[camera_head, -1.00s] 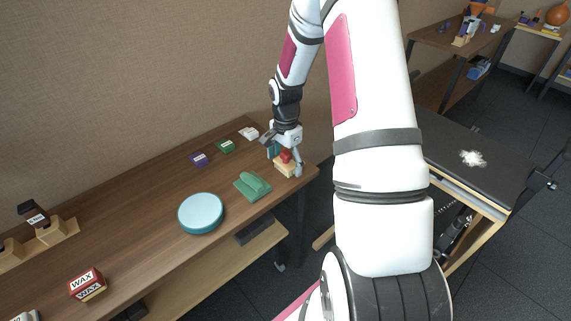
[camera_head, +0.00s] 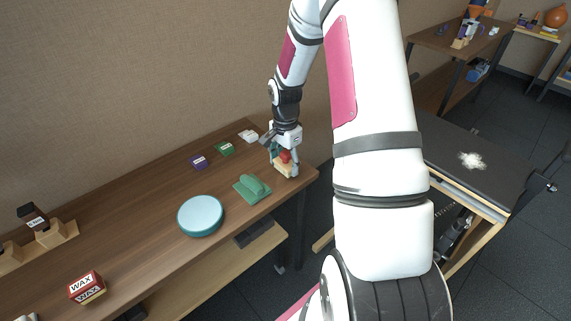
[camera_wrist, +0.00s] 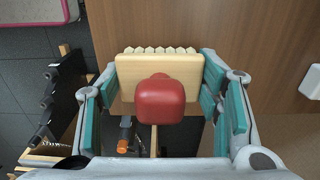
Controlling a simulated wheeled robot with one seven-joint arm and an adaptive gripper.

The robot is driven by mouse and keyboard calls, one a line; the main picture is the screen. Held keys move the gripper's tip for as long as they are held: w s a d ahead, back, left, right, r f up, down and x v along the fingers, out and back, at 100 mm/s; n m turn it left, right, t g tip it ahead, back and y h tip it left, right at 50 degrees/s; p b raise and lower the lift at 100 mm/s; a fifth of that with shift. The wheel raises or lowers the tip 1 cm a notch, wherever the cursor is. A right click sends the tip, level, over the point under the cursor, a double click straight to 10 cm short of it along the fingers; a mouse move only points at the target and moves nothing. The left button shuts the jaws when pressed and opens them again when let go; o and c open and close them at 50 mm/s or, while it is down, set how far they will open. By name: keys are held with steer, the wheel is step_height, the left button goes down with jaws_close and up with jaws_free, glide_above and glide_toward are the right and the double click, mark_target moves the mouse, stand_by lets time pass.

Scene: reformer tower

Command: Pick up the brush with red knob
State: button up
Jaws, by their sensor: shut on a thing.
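The brush with the red knob (camera_wrist: 160,99) is in the middle of the wrist view, with a pale wooden block and a row of light bristles along its far edge. My gripper (camera_wrist: 165,100) has its teal finger pads on both sides of the block and is shut on it. In the head view the brush (camera_head: 285,157) is at the right end of the wooden table (camera_head: 140,219), between the fingers of my gripper (camera_head: 284,158). I cannot tell whether the brush touches the table.
Purple (camera_head: 198,161), green (camera_head: 225,149) and white (camera_head: 248,135) items stand behind. A wax box (camera_head: 86,287) is far left. The table's right edge is close to the brush.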

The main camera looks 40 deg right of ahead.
step_height(320, 180, up, 3)
steer(key=shift+f, duration=0.2)
steer(key=s+d, duration=0.2)
steer(key=s, duration=0.5)
steer(key=s+d+r+p, duration=0.1)
steer(key=s+d, duration=0.1)
steer(key=s, duration=0.6)
steer(key=shift+s+r, duration=0.2)
steer(key=shift+d, duration=0.1)
